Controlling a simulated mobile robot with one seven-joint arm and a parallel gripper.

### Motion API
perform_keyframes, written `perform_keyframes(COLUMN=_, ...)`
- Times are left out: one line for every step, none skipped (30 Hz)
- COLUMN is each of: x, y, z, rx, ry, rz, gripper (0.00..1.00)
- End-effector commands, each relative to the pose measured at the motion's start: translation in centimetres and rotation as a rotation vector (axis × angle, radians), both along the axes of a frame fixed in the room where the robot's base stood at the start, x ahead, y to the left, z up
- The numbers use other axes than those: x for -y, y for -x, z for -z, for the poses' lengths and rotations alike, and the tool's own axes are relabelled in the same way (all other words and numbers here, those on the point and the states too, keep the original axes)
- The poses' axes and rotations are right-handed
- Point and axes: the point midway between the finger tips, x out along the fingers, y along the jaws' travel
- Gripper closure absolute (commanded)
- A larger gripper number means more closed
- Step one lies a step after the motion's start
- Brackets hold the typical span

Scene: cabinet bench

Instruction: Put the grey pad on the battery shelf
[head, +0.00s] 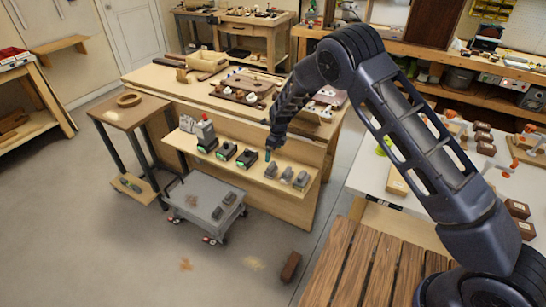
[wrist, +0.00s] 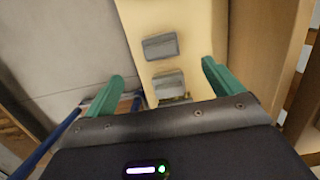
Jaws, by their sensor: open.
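The battery shelf (head: 243,165) is a pale wooden ledge on the bench's front side; its surface also shows in the wrist view (wrist: 190,45). Several grey blocks stand at its right end, one of them here (head: 286,175). I cannot tell which grey piece is the pad. In the wrist view, one grey block (wrist: 160,47) lies beyond my fingertips and another (wrist: 168,81) shows between the green fingers. My gripper (wrist: 163,88) is open and holds nothing visible. In the head view, my gripper (head: 269,152) hangs over the shelf's right part, partly hidden by my arm.
Dark chargers with green lights (head: 226,150) and a grey glove (head: 205,130) occupy the shelf's left part. A grey cart (head: 190,198) carrying dark grey pieces (head: 230,198) stands below. A small side table (head: 125,115) is left. A brown block (head: 290,267) lies on the floor.

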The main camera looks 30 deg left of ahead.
Motion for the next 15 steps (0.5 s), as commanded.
perform_keyframes(x=0.0, y=0.0, z=-0.3, rx=0.0, ry=0.0, rz=0.0, gripper=0.08)
perform_keyframes(x=0.0, y=0.0, z=-0.4, rx=0.0, ry=-0.001, rz=0.0, gripper=0.08)
perform_keyframes(x=0.1, y=0.0, z=-0.5, rx=0.0, ry=-0.001, rz=0.0, gripper=0.08)
perform_keyframes(x=0.1, y=0.0, z=-0.6, rx=0.0, ry=-0.001, rz=0.0, gripper=0.08)
perform_keyframes(x=0.1, y=0.0, z=-0.6, rx=0.0, ry=0.0, rz=0.0, gripper=0.08)
perform_keyframes(x=0.1, y=0.0, z=-0.6, rx=0.0, ry=0.0, rz=0.0, gripper=0.08)
perform_keyframes(x=0.1, y=0.0, z=-0.6, rx=0.0, ry=0.0, rz=0.0, gripper=0.08)
perform_keyframes(x=0.1, y=0.0, z=-0.6, rx=0.0, ry=0.0, rz=0.0, gripper=0.08)
perform_keyframes(x=0.1, y=0.0, z=-0.6, rx=0.0, ry=0.0, rz=0.0, gripper=0.08)
perform_keyframes(x=0.1, y=0.0, z=-0.6, rx=0.0, ry=-0.001, rz=0.0, gripper=0.08)
perform_keyframes(x=0.2, y=-0.1, z=-0.8, rx=0.001, ry=-0.001, rz=-0.001, gripper=0.08)
perform_keyframes(x=0.3, y=-0.3, z=-1.1, rx=0.002, ry=-0.003, rz=-0.004, gripper=0.08)
perform_keyframes(x=0.5, y=-0.6, z=-1.5, rx=0.003, ry=-0.005, rz=-0.008, gripper=0.08)
perform_keyframes(x=0.9, y=-0.9, z=-2.0, rx=0.004, ry=-0.007, rz=-0.014, gripper=0.08)
perform_keyframes(x=1.4, y=-1.5, z=-2.9, rx=0.007, ry=-0.011, rz=-0.024, gripper=0.08)
